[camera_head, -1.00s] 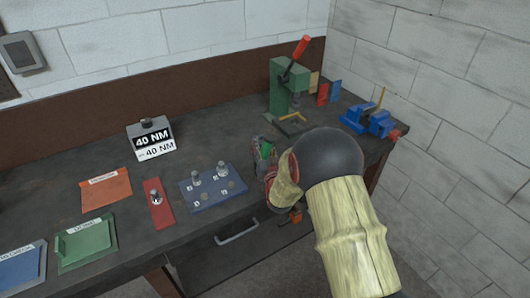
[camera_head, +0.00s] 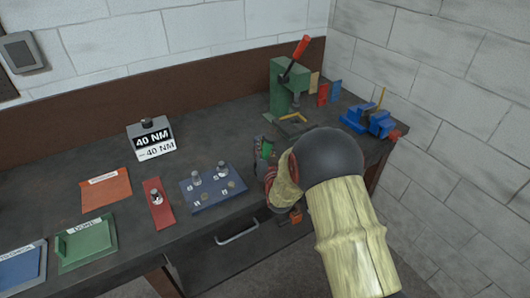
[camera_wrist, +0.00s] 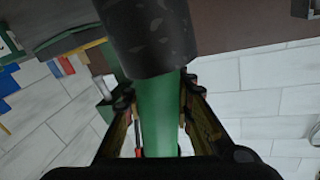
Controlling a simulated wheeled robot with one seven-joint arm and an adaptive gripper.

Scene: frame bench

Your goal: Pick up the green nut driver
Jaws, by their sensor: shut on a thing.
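The green nut driver (camera_wrist: 163,115) shows large in the wrist view, with a green shaft or handle and a thick dark part (camera_wrist: 150,35) across its upper end. My gripper (camera_wrist: 160,100) has a finger on each side of the green part and is shut on it. In the head view my gripper (camera_head: 266,160) is at the bench's front right, and a small piece of the green driver (camera_head: 266,150) shows at it. My arm and wrist hide most of the driver there, so its clearance from the bench is hard to tell.
A blue block with metal pieces (camera_head: 214,189) lies left of my gripper, beside a red mat (camera_head: 153,213). A green press (camera_head: 281,88) stands behind, and a blue vise (camera_head: 370,120) sits at the right. A 40 NM sign (camera_head: 152,142) stands at the back left.

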